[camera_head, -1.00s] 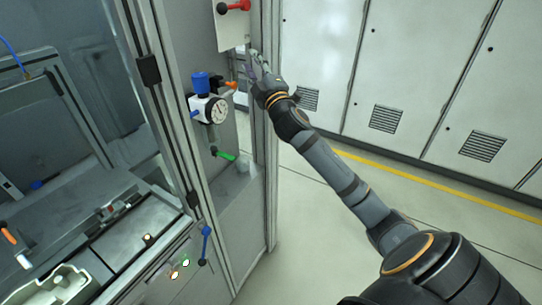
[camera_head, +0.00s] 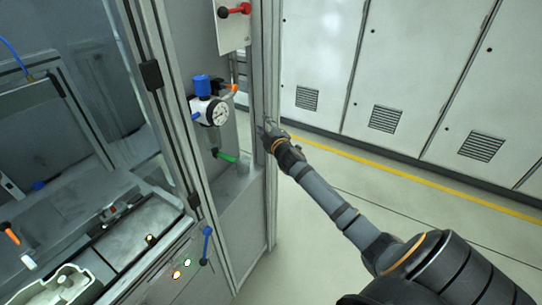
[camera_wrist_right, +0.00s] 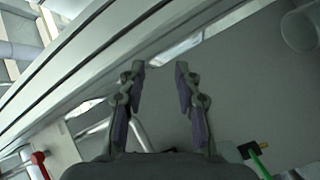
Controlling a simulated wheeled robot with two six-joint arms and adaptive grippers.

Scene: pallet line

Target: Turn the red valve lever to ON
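The red valve lever (camera_head: 238,9) sits on a pale plate (camera_head: 232,36) at the top of the head view. It lies about level, with a black hub at its left end. A red lever also shows at the lower left of the right wrist view (camera_wrist_right: 40,164). My right gripper (camera_head: 264,129) is well below the lever, by the cabinet's corner post, and is apart from it. In the right wrist view its two fingers (camera_wrist_right: 160,70) are spread with nothing between them. My left gripper is not in view.
A gauge (camera_head: 217,112) with a blue knob (camera_head: 201,86), a green lever (camera_head: 228,157) and a blue lever (camera_head: 206,244) are on the cabinet front. The corner post (camera_head: 267,190) stands beside my right gripper. Open floor (camera_head: 330,255) lies to the right.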

